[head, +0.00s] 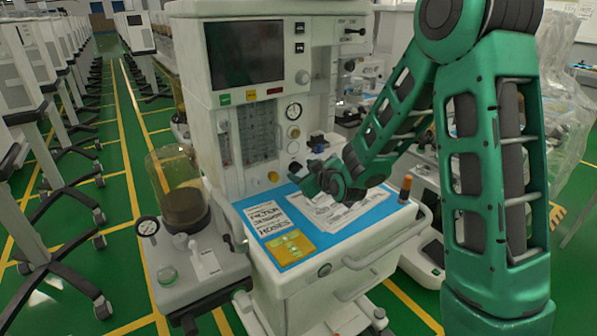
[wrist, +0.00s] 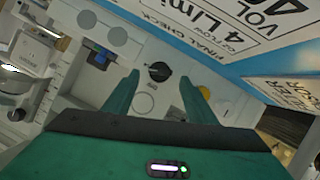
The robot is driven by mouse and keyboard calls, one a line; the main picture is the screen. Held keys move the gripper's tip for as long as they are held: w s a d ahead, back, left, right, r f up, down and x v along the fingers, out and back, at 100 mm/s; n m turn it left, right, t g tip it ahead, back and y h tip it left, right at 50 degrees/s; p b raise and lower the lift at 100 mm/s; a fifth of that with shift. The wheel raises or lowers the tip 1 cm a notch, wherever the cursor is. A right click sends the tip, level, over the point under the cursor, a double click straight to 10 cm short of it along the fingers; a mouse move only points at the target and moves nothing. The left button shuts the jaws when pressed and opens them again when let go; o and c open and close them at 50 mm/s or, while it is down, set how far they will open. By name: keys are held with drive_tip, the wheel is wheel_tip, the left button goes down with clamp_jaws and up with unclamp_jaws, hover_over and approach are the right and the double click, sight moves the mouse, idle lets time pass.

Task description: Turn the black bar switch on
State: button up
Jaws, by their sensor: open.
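The black bar switch (wrist: 159,71) shows in the wrist view as a small dark round knob with a raised bar, on the pale front panel (wrist: 128,58) of the anaesthesia machine. It lies between the two green fingertips of my gripper (wrist: 159,81). My gripper is open and empty, with its fingers pointing at the panel; I cannot tell if they touch the switch. In the head view my gripper (head: 302,178) is close to the lower panel of the machine (head: 240,182), above the blue worktop (head: 263,224). Which way the bar is turned is too small to tell.
Printed sheets (head: 325,208) and a yellow card (head: 290,248) lie on the worktop just below my gripper. A yellow knob (wrist: 207,92) is beside the right finger. A glass canister (head: 180,190) stands at the machine's left. Floor on the left has rows of stands.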

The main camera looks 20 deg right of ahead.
sight(299, 168)
drive_tip(key=shift+x, duration=1.8)
drive_tip(key=shift+c, duration=0.7)
drive_tip(key=c, duration=0.9)
drive_tip(key=shift+w+d+m+y, duration=0.1)
drive_tip(key=shift+d+m+y, duration=0.1)
drive_tip(key=shift+m+y, duration=0.45)
drive_tip(key=shift+c, duration=0.2)
drive_tip(key=shift+m+g+y, duration=0.35)
drive_tip(key=shift+m+g, duration=0.05)
drive_tip(key=shift+m, duration=0.45)
drive_tip(key=o, duration=1.1)
